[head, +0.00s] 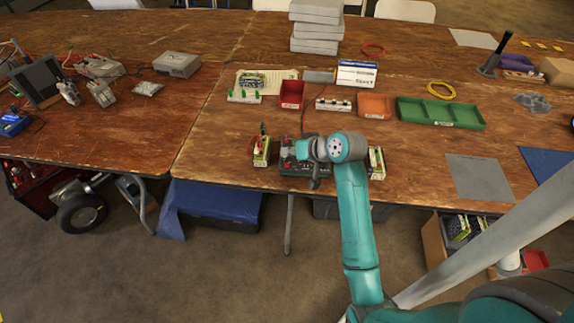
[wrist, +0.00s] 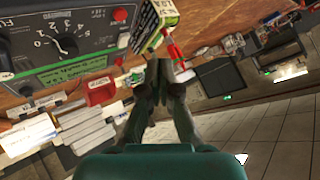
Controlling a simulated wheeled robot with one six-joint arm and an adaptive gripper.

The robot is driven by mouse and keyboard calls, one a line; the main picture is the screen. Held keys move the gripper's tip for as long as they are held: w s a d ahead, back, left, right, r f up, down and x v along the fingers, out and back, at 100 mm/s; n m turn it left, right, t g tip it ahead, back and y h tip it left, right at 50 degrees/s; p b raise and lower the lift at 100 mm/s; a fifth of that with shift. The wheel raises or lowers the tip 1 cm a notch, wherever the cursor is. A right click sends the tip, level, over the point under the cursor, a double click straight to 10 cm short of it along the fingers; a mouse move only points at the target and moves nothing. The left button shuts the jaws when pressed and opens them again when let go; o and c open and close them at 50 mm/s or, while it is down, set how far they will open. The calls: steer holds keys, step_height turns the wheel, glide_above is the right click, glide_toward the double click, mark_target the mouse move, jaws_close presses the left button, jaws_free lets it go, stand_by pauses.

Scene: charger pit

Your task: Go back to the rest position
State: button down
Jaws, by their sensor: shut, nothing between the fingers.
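My gripper (wrist: 160,72) is shut and empty in the wrist view, its fingers meeting in mid-picture. In the head view, my gripper (head: 314,182) is partly hidden by my teal arm, at the front edge of the wooden table (head: 215,150). A dark charger box (head: 290,167) lies right behind it, partly covered by my wrist. The charger's dial and green label show at the upper left of the wrist view (wrist: 90,68). A green-and-white battery pack (wrist: 155,22) with red connectors appears just beyond the fingertips; whether they touch is unclear.
One battery pack (head: 261,152) stands left of the charger, another (head: 377,163) right. Behind are a red bin (head: 292,94), an orange bin (head: 374,106) and a green tray (head: 440,113). A grey mat (head: 480,178) lies right. Open floor is in front.

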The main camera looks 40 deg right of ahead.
stand_by(0.5)
steer(key=s+a+f+t+h, duration=0.1)
steer(key=s+a+f, duration=0.5)
steer(key=s+a, duration=0.2)
steer(key=s+a+f+t+h, duration=0.1)
steer(key=s+a+f, duration=0.4)
steer(key=s+a, duration=0.35)
steer(key=s+a+r+n+t, duration=0.1)
steer(key=s+a+r, duration=0.1)
steer(key=s+r, duration=0.2)
steer(key=s+a+r+n, duration=0.2)
steer(key=s+r, duration=0.2)
steer(key=s, duration=0.7)
steer(key=s+a+r+n+t+y, duration=0.1)
steer(key=s+a+r+n, duration=0.1)
steer(key=s, duration=0.5)
steer(key=shift+s+a+r+t, duration=0.3)
steer(key=shift+a+r, duration=0.3)
steer(key=shift+r, duration=0.45)
